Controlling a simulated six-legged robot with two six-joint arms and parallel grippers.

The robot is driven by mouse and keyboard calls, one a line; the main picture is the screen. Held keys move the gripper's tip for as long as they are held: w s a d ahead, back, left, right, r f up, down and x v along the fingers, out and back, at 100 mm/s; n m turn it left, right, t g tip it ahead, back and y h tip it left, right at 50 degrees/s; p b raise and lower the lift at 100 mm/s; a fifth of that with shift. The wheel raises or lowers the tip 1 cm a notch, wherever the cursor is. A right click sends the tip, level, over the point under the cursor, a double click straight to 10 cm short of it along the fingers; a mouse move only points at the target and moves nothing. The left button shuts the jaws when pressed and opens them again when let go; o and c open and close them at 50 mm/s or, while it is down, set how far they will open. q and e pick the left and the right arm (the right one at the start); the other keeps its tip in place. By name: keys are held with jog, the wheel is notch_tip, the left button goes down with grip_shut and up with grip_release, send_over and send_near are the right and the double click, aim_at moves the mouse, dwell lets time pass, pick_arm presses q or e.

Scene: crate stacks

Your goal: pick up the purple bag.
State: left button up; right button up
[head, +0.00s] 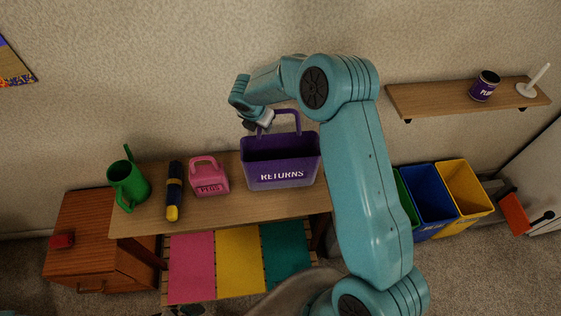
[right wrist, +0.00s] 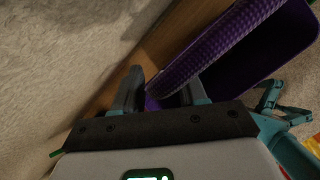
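The purple bag (head: 282,173) is an open-topped tote marked RETURNS, standing upright on the wooden bench. Its arched handle (head: 298,121) stands up above it. My right arm reaches over from the right, and my right gripper (head: 259,124) is at the left part of the handle. In the right wrist view the handle (right wrist: 215,48) runs down between the two fingers of my right gripper (right wrist: 163,92). The fingers are apart, with a gap showing beside the handle. The bag's inside (right wrist: 265,55) shows beyond it.
A wall shelf (head: 430,97) and coloured bins (head: 465,190) are at right.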

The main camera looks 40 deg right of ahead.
grip_shut()
jog(key=shift+r, duration=0.1)
